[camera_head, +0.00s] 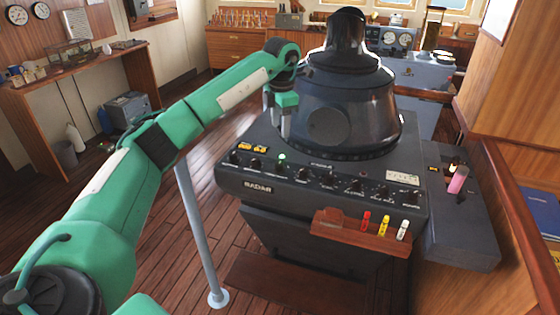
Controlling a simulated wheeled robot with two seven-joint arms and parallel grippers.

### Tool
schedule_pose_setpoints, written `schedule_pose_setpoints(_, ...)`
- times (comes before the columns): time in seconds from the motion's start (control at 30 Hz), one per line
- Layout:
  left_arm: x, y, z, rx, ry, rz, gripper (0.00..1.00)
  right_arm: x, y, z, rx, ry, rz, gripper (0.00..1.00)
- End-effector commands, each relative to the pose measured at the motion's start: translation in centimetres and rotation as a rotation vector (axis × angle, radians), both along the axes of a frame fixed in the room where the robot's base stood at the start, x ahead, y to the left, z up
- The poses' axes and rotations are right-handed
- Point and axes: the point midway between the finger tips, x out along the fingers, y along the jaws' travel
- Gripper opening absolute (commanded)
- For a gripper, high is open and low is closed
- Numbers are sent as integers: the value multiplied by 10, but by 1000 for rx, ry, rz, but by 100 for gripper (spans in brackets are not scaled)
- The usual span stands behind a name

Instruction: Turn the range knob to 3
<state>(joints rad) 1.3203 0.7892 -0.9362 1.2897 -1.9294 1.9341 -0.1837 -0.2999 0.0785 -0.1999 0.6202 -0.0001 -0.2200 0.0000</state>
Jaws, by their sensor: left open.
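The dark grey radar console (320,208) stands in the middle, with "RADAR" on its front edge. A row of small black knobs (302,175) runs along its sloped front panel. The labels are too small to read, so I cannot tell which is the range knob or where it points. My left gripper (279,122) is open, pointing down over the console's far left part, beside the black viewing hood (345,105). It is behind the knob row and apart from it. Its fingertips are partly hard to make out. My right gripper is out of view.
A green lamp (282,157) is lit on the panel. A wooden holder (340,228) with red, yellow and white markers juts from the console's front right. A side unit (455,215) with a pink-topped lever stands at right. A grey pole (200,235) rises at left.

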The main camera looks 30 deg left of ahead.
Motion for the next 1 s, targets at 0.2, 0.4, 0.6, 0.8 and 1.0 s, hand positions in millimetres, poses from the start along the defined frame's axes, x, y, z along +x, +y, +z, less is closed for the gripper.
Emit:
schedule_pose_setpoints(0.2,-1,3,-18,8,8,3,48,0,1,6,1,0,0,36)
schedule_pose_setpoints(0.4,0,4,-57,7,10,3,48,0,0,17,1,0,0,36)
schedule_pose_setpoints(0.6,1,5,-98,6,7,2,48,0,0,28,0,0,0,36)
schedule_pose_setpoints(0.8,2,6,-125,5,5,2,48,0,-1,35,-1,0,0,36)
schedule_pose_setpoints(1.0,3,6,-136,5,4,1,48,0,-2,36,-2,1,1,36)
